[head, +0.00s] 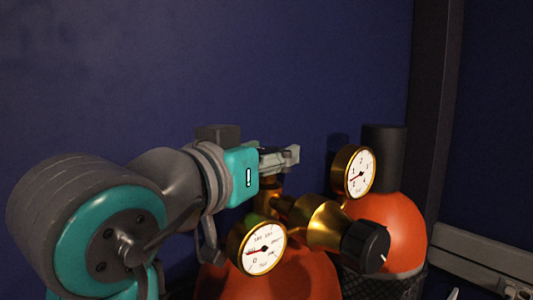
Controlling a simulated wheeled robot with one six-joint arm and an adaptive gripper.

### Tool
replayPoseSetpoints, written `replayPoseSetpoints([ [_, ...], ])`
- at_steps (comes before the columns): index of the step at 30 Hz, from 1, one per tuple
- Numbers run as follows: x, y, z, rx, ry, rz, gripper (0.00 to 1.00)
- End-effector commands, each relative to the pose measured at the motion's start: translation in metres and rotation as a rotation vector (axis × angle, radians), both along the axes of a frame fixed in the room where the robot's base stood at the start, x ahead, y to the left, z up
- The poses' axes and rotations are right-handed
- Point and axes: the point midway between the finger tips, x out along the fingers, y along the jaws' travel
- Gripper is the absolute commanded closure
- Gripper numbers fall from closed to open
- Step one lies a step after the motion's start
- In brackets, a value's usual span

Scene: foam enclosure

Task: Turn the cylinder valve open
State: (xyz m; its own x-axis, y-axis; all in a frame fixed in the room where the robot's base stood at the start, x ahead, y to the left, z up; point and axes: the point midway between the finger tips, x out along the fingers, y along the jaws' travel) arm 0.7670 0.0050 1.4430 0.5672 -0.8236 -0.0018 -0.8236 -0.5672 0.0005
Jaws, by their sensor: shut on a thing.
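The orange cylinder (305,275) stands at the bottom centre in the head view, with a brass valve body (268,188) on top. My gripper (281,159) is right above that brass body, reaching in from the left, with its fingers pointing right. It is shut on the cylinder valve's handle at the top of the brass body. The handle itself is hidden by the fingers and the teal wrist housing. I cannot see how far the handle is turned.
A brass regulator (322,222) with a black knob (365,246) juts out to the right. A left gauge (264,248) and a right gauge (360,172) are on it. A second orange cylinder (405,235) with a black cap (384,155) stands behind right. A dark blue wall (300,60) backs everything.

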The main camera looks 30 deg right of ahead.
Motion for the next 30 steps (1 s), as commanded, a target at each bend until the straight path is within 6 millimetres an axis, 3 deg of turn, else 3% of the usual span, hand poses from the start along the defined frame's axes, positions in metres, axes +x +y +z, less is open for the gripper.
replayPoseSetpoints([
  [7,-0.0007,-0.0008,0.0001,0.0,-0.003,0.142,0.8],
  [19,-0.0001,0.0002,0.0002,-0.004,0.001,0.165,0.8],
  [20,-0.0001,0.0002,0.0002,-0.004,0.001,0.164,0.38],
  [22,-0.0001,0.0002,0.0002,-0.004,0.001,0.164,0.21],
  [30,-0.0003,0.0001,0.0002,-0.003,0.0,0.164,0.19],
])
